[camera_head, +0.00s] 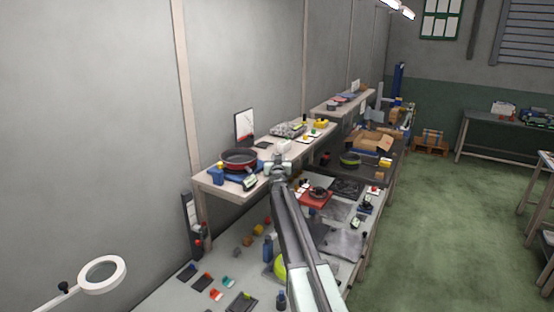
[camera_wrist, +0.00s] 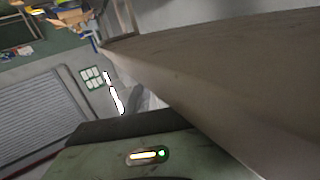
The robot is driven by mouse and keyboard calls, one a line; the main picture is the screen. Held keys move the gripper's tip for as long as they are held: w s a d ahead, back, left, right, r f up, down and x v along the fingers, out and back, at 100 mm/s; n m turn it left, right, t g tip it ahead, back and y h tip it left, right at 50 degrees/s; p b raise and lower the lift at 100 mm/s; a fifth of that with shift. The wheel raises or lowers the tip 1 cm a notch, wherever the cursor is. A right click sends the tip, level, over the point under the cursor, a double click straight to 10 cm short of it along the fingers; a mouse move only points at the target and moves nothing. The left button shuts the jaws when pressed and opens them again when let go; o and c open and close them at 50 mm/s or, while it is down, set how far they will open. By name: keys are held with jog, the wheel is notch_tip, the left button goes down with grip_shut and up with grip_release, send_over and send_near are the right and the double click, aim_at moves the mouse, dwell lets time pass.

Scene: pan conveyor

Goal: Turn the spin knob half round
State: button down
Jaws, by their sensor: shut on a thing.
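My gripper (camera_head: 279,168) is at the front edge of the raised shelf (camera_head: 222,188), at the far end of my arm in the head view. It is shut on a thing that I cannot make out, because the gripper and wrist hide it. I cannot pick out the spin knob in either view. A dark red pan (camera_head: 240,158) sits on the shelf, left of my gripper and apart from it. In the wrist view a broad beige surface (camera_wrist: 235,75) slants close across the right side; the fingertips are not clear there.
The lower bench (camera_head: 185,295) holds several small parts. A magnifier lamp (camera_head: 103,275) is at the lower left. Green floor (camera_head: 440,220) is open to the right.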

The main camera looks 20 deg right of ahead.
jog(key=c, duration=1.1)
grip_release()
jog(key=shift+s, duration=0.15)
jog(key=v, duration=0.7)
jog(key=shift+s, duration=0.25)
